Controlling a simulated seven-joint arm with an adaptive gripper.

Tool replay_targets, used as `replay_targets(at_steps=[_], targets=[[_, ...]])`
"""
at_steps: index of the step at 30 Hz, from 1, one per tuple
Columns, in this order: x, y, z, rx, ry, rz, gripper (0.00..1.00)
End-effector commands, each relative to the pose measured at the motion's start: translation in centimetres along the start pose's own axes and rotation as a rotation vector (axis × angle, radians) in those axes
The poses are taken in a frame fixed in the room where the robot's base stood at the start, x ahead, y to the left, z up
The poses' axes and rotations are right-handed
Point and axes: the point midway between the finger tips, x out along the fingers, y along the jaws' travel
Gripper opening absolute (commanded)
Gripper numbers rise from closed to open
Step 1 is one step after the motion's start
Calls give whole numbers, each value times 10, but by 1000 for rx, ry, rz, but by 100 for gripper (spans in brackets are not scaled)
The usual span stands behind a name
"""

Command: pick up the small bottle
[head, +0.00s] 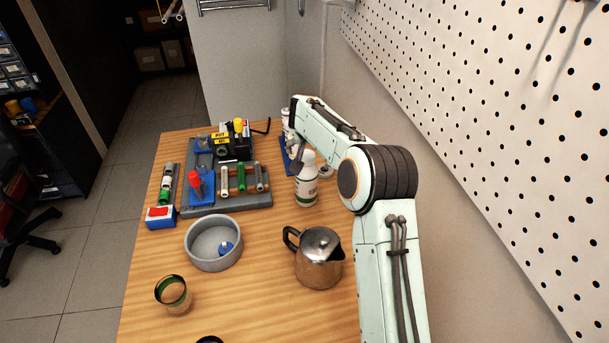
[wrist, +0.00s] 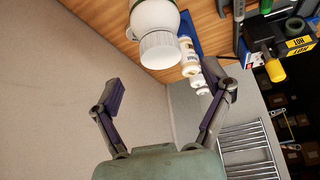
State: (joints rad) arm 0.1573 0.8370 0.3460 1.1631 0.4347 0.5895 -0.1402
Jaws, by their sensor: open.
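A white bottle with a green-banded label (head: 307,187) stands upright on the table, right of the rack in the head view. In the wrist view its white body and ribbed cap (wrist: 158,47) show at the top, beyond my open fingers. Smaller white bottles with labels (wrist: 188,56) stand in a row beside a blue holder, past the right finger; in the head view one (head: 286,117) is partly hidden by my arm. I cannot tell which bottle is meant. My gripper (wrist: 168,88) is open and empty; in the head view it is mostly hidden behind my arm.
A grey rack with tools and pipes (head: 226,208) lies left of the bottle. A metal pitcher (head: 319,262), a grey bowl (head: 213,257) and a cup (head: 173,293) stand nearer. A pegboard wall (head: 480,100) closes off the right.

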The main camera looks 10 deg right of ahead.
Motion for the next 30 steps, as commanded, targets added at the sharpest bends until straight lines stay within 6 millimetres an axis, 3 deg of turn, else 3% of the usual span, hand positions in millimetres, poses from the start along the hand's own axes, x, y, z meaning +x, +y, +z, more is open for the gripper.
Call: replay_targets(at_steps=[9, 19, 20, 26, 27, 30], targets=[[47, -1, 1, -1, -2, -1, 79], [54, -1, 0, -2, 0, 0, 79], [54, -1, 0, -2, 0, 0, 76], [54, -1, 0, -2, 0, 0, 14], [54, -1, 0, -2, -1, 0, 8], [53, -1, -1, -2, 3, -1, 8]])
